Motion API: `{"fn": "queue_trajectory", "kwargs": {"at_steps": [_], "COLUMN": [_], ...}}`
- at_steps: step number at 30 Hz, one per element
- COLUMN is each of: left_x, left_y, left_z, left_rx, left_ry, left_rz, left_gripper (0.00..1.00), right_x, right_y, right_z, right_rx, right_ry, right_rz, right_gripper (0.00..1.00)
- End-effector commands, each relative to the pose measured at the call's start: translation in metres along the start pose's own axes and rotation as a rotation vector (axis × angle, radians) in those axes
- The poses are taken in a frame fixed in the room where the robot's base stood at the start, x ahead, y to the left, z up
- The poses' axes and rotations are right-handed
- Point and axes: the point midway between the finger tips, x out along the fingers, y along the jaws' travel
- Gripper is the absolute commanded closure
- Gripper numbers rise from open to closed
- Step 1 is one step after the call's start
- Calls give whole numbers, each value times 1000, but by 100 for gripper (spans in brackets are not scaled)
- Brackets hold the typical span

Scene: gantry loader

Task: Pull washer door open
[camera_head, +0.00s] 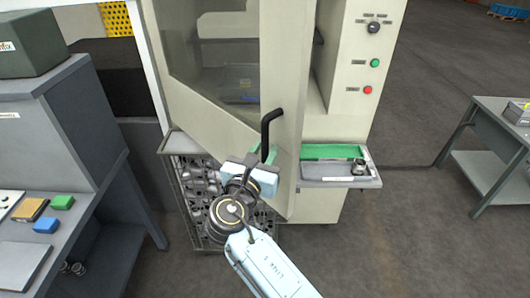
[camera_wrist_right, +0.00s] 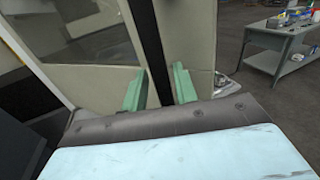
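The washer door (camera_head: 215,75) is a cream panel with a dark window. It stands partly open, swung out at an angle from the cream machine. Its black bar handle (camera_head: 267,125) is near its free edge. My right gripper (camera_head: 263,156) is at the lower part of the handle. The handle's lower end is hidden behind the gripper body. My left gripper is not in view.
A tray (camera_head: 340,182) with a green area juts out right of the door. A perforated metal bin (camera_head: 180,190) stands below the door. A grey bench (camera_head: 75,125) is at left, and a grey table (camera_head: 490,115) is at right. The floor between tray and table is mostly clear.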

Motion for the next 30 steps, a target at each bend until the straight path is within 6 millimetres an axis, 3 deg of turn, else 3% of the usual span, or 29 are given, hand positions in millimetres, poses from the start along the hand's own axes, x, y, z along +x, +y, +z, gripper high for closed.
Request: {"fn": "queue_trajectory", "kwargs": {"at_steps": [9, 13, 23, 30], "left_x": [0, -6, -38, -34], "left_y": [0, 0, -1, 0], "left_z": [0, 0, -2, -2], "left_rx": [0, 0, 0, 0], "left_ry": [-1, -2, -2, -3], "left_rz": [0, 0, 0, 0], "left_gripper": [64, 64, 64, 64], "right_x": [0, -10, -80, -121], "right_y": [-1, 0, 0, 0], "right_z": [0, 1, 3, -1], "right_rx": [0, -1, -1, 1], "right_ry": [1, 1, 5, 2], "right_rz": [-2, -2, 0, -1], "right_gripper": [65, 65, 65, 65]}}
